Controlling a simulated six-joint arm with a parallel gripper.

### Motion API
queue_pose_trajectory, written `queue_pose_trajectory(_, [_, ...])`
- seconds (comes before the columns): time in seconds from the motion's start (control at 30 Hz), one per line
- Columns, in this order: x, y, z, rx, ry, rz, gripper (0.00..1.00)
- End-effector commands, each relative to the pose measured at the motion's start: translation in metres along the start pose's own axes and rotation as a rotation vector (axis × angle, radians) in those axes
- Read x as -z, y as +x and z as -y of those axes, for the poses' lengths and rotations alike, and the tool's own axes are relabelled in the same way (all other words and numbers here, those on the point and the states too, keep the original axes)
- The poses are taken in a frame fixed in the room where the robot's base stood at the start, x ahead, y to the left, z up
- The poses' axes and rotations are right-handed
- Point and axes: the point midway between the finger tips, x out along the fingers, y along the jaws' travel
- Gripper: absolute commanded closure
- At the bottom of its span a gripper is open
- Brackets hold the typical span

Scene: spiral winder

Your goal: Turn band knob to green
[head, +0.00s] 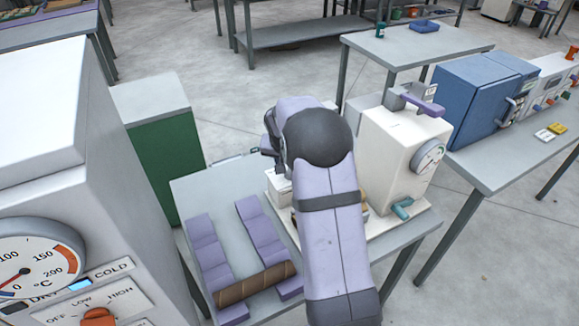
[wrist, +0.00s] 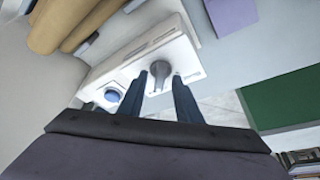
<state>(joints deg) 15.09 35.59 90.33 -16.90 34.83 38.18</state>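A grey knob (wrist: 160,67) sits on a white panel (wrist: 187,52) in the wrist view. My gripper (wrist: 160,79) is open, with its two dark fingers at either side of the knob's lower part. I cannot tell whether the fingers touch it. The knob's markings and any green band are too small or hidden to read. In the head view the white winder machine (head: 388,143) stands on a table, and my arm hides the gripper and the knob.
A round blue button (wrist: 112,95) is on the same panel, left of the knob. Tan rolls (wrist: 62,22) lie beyond it. The winder has a dial (head: 428,157), a purple lever (head: 422,104) and a teal handle (head: 402,209). A brown roll (head: 255,283) lies across purple rests (head: 262,238).

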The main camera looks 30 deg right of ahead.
Motion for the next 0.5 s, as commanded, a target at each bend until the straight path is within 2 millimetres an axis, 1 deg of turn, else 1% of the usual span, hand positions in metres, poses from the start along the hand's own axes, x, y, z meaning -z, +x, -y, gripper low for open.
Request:
queue_pose_trajectory(0.27, [0.000,-0.002,0.000,0.001,-0.002,-0.002,0.69])
queue_pose_trajectory(0.37, [0.001,-0.008,0.000,0.001,-0.002,-0.003,0.69])
queue_pose_trajectory(0.5, [0.000,-0.023,0.000,0.002,-0.002,-0.004,0.69])
